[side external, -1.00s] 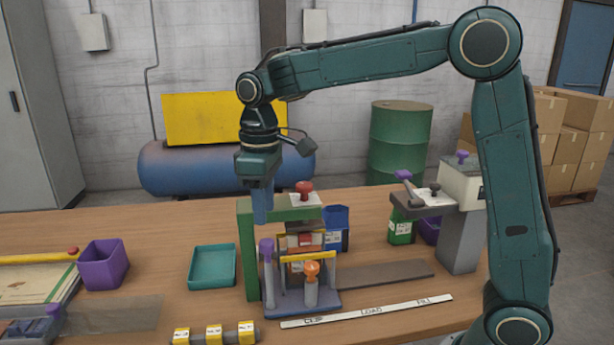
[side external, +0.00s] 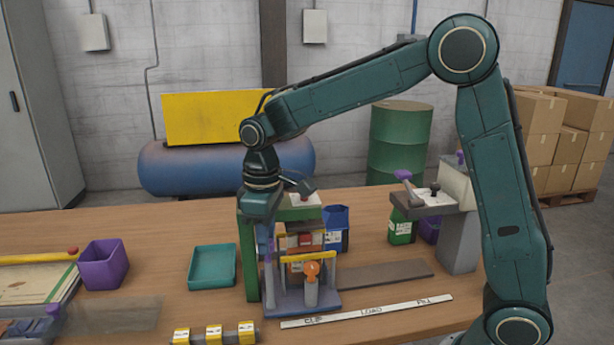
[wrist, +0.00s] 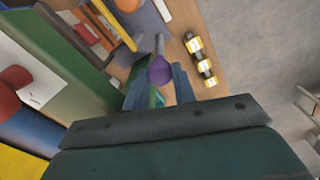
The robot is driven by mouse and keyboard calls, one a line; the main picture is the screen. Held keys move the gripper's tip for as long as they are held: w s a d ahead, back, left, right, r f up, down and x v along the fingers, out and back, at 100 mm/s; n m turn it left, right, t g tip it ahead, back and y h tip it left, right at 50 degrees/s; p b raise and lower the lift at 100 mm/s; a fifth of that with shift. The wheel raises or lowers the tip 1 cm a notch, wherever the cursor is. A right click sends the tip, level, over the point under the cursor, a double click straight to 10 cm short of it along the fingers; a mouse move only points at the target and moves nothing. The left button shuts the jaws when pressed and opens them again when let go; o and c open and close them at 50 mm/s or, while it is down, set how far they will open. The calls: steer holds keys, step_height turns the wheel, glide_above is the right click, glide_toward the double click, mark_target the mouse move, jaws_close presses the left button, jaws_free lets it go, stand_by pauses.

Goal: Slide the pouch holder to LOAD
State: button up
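The pouch holder (side external: 325,302) is a blue-grey carriage with a yellow bar, an orange knob (side external: 312,268) and an upright post topped by a purple knob (wrist: 160,70). It stands at the left end of the dark track, by the CLIP mark of the white label strip (side external: 345,315). The LOAD mark (side external: 371,311) lies to its right. My gripper (wrist: 158,82) points down over the post. In the wrist view its blue fingers are apart, with the purple knob showing between them. In the side view the gripper partly hides the knob. I see no clear contact.
The green frame (side external: 248,255) stands close behind and left of the holder. The dark track (side external: 390,274) is bare to the right.

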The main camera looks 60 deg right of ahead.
jaws_close()
steer(key=shift+s+d, duration=1.55)
steer(key=shift+o, duration=2)
jaws_free()
steer(key=shift+r, duration=0.1)
step_height(320, 180, up, 14)
